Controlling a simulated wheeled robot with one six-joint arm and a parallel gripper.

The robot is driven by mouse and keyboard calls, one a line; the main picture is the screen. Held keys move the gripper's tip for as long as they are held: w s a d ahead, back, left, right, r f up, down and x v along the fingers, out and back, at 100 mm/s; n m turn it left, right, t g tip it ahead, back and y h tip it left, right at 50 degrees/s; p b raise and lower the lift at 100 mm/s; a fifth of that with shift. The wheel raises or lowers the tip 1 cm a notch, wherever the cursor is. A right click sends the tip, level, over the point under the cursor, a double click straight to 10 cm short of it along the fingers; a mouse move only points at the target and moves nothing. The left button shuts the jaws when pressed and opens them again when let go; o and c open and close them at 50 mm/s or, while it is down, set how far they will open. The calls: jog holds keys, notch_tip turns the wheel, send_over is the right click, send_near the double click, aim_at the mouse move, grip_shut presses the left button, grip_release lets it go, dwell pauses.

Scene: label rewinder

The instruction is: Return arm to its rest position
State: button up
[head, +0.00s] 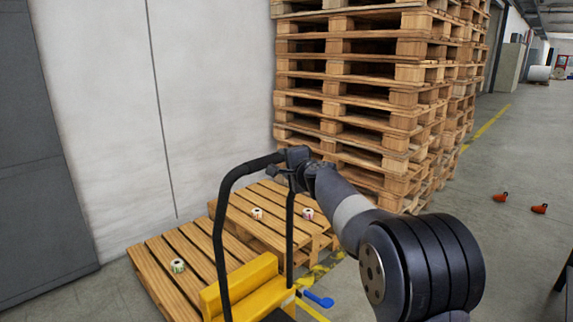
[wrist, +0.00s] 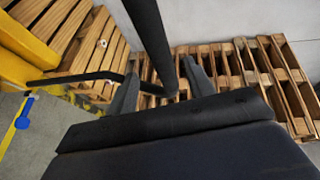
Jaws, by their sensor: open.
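My arm reaches in from the lower right of the head view. My gripper (head: 284,174) is at its far end, close to the black handle frame (head: 222,230) of a yellow cart (head: 245,282). In the wrist view its two dark fingers (wrist: 160,88) stand apart, with nothing seen clamped. A black bar (wrist: 152,35) crosses the view between the fingers; I cannot tell whether it touches them. The palm hides the lower part of the wrist view.
Small label rolls lie on low pallets (head: 150,262): one at left (head: 178,265), two farther back (head: 257,213) (head: 308,214). A tall pallet stack (head: 345,90) stands behind my gripper.

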aim_at(277, 158)
jog(key=p+x, duration=0.4)
jog(key=x, duration=0.4)
jog(key=shift+w+r+p, duration=0.1)
jog(key=shift+p, duration=0.3)
jog(key=shift+p+x, duration=0.85)
jog(key=shift+x, duration=0.45)
jog(key=shift+d+f, duration=0.1)
jog(key=shift+f, duration=0.1)
